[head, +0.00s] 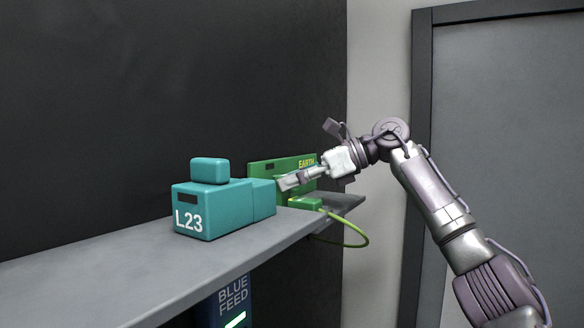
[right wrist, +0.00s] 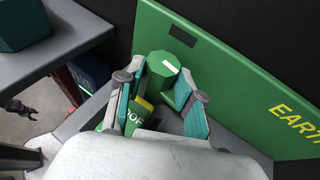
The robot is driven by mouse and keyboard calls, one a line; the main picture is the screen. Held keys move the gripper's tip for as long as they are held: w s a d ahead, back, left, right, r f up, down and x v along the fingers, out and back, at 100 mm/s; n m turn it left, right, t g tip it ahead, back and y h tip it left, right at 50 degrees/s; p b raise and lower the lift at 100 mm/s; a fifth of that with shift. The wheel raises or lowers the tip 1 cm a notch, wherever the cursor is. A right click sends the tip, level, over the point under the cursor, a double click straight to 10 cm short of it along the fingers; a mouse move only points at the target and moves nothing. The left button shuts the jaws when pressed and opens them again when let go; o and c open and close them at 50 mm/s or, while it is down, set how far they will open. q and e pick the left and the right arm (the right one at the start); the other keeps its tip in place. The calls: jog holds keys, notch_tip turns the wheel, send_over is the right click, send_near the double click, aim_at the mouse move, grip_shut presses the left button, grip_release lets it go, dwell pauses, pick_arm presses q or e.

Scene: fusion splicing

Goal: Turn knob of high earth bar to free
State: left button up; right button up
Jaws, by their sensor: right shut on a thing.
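The earth bar is a green panel marked EARTH (head: 268,169) on the grey shelf, behind the teal L23 box; it also fills the right of the right wrist view (right wrist: 235,75). Its green faceted knob (right wrist: 158,68) has a white mark on its face. My right gripper (head: 287,183) reaches in from the right in the head view. In the right wrist view its teal-padded fingers (right wrist: 160,92) are shut on the knob, one on each side. A yellow and green label with partly hidden letters shows below the knob. My left gripper is not in the head view.
The teal L23 box (head: 205,208) stands close left of the gripper on the shelf (head: 100,270). A yellow-green cable (head: 362,241) loops off the shelf edge. A blue box marked BLUE FEED (head: 232,298) is below. The shelf's left part is clear.

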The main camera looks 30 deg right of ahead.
jog(key=shift+w+d+n+g+y, duration=0.15)
jog(key=shift+n+g+y, duration=0.35)
jog(key=shift+n+g, duration=0.25)
jog(key=shift+f+n+g, duration=0.1)
jog(key=shift+n+g, duration=0.15)
jog(key=o, duration=1.2)
jog(key=shift+c, duration=0.2)
jog(key=v, duration=0.7)
jog(key=shift+d, duration=0.15)
